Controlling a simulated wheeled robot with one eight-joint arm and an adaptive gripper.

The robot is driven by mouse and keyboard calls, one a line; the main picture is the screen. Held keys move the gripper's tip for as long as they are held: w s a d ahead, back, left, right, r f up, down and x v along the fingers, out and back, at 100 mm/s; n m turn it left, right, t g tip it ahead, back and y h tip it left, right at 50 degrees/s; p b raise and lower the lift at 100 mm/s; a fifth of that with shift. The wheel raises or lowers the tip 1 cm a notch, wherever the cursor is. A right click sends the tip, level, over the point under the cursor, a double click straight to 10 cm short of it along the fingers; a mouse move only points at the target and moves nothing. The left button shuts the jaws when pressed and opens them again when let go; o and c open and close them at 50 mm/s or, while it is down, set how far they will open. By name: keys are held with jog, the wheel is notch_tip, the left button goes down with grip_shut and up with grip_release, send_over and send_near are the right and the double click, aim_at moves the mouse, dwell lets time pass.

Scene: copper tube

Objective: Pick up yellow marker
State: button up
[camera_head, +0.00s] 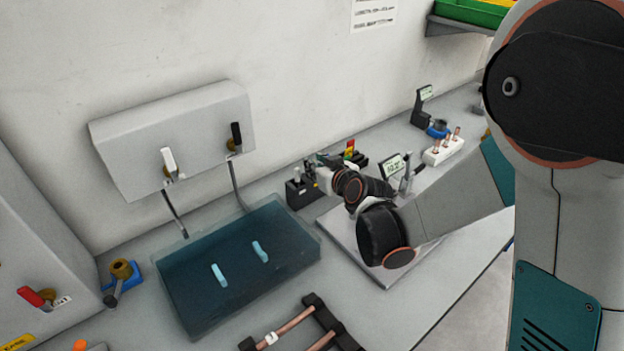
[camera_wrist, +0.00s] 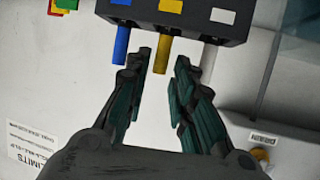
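The yellow marker (camera_wrist: 162,55) sticks out of a black holder (camera_wrist: 172,22), in the middle slot below a yellow label. In the wrist view my gripper (camera_wrist: 161,62) is open, with one teal-padded finger on each side of the yellow marker and visible gaps between. In the head view my gripper (camera_head: 326,166) is at the black holder (camera_head: 301,196) near the wall; the yellow marker cannot be made out there.
A blue marker (camera_wrist: 121,45) and a whitish marker (camera_wrist: 208,62) flank the yellow one closely. A blue-tinted tank (camera_head: 238,262) stands left of the holder. A red, yellow and green item (camera_head: 350,150) stands behind my gripper.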

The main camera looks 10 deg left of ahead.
jog(key=x, duration=0.3)
jog(key=shift+w, duration=0.15)
grip_shut()
